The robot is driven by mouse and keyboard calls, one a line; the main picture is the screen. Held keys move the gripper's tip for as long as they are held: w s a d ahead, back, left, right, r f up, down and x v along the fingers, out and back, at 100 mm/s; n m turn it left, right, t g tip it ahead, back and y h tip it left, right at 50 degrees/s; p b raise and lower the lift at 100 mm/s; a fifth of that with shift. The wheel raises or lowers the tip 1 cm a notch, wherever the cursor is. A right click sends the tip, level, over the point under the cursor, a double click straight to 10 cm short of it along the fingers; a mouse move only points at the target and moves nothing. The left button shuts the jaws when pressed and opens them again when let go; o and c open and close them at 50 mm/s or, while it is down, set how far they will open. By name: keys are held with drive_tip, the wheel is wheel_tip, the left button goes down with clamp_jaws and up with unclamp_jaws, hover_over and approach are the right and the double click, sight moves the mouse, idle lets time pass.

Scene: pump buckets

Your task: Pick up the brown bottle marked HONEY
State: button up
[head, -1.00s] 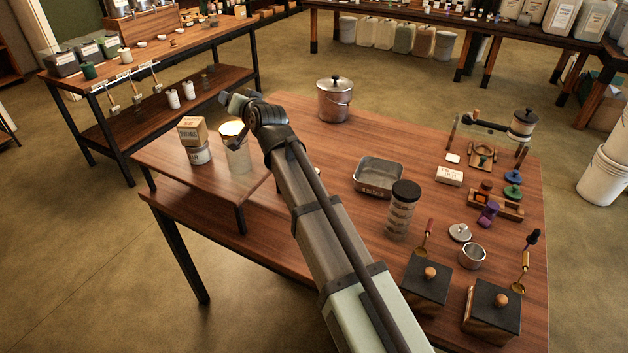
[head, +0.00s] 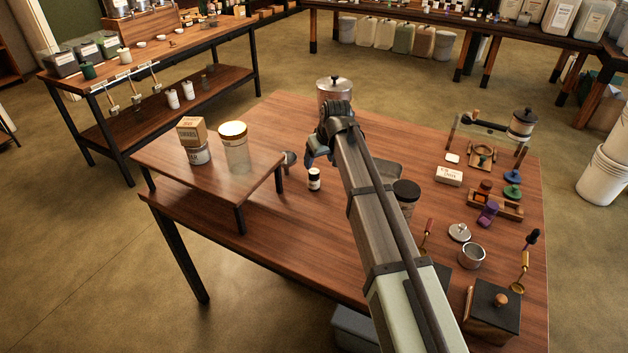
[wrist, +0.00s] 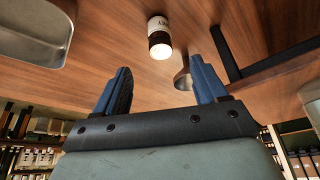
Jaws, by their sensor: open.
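A small dark bottle (head: 314,182) with a white label stands on the table, right of the low raised shelf. Its lettering is too small to read, so I cannot confirm it says HONEY. In the wrist view the bottle (wrist: 159,40) shows its white label and dark part, beyond the fingers. My gripper (head: 316,152) is above and behind the bottle in the head view, not touching it. In the wrist view my gripper (wrist: 161,88) has its two blue fingers wide apart with nothing between them.
A small metal vessel (head: 290,158) stands close to the bottle, beside the raised shelf (head: 200,182). The shelf holds a lidded jar (head: 235,155) and a box on a jar. A metal pot (head: 333,88) is behind my gripper. The table left-front of the bottle is clear.

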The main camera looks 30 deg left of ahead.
sight(313, 178)
drive_tip(key=x, duration=1.2)
drive_tip(key=shift+f, duration=0.1)
drive_tip(key=c, duration=1.1)
